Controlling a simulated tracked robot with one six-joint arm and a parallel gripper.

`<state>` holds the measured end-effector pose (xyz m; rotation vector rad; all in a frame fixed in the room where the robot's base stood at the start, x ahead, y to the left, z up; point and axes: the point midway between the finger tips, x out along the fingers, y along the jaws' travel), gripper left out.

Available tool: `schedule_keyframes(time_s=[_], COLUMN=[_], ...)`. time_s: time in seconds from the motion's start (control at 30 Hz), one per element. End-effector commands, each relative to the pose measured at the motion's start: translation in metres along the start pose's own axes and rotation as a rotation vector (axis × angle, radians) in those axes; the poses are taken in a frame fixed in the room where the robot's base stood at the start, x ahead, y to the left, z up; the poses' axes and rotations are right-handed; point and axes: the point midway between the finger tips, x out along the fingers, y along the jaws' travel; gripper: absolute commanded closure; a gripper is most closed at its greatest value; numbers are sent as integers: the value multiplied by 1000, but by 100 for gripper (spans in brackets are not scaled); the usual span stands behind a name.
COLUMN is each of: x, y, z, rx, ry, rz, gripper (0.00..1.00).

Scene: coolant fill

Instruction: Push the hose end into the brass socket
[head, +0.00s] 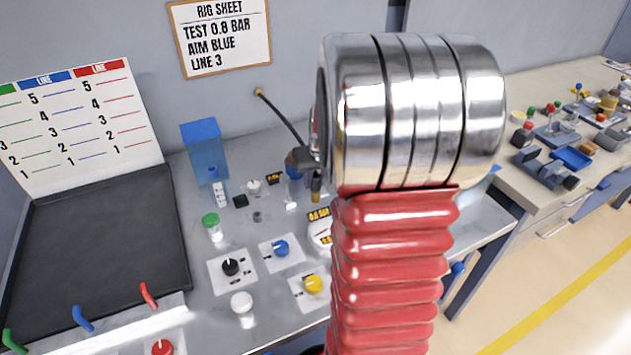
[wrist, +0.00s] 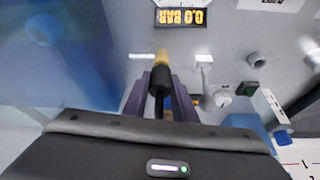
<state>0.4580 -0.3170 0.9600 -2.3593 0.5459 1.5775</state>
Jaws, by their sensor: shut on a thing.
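My gripper (wrist: 160,88) is shut on the black hose end (wrist: 160,78) in the wrist view, with a dark finger on each side. A brass-coloured tip (wrist: 162,56) sticks out beyond the fingers. In the head view, my gripper (head: 301,160) shows just left of my arm, above the bench panel. A brass-coloured piece (head: 316,189) shows below it. I cannot make out the brass socket for certain in either view, nor whether the tip touches anything.
A display (wrist: 181,17) reads 0.0 BAR.

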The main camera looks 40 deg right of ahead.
Motion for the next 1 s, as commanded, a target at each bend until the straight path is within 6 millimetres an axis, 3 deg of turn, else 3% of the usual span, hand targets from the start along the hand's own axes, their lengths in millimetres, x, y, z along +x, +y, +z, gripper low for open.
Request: schedule_keyframes(time_s=[0.4, 1.0], x=[-11, -11], y=[0, 0], z=[-5, -5], rx=[1, 0], ry=[2, 1], rz=[0, 0], gripper=[90, 90])
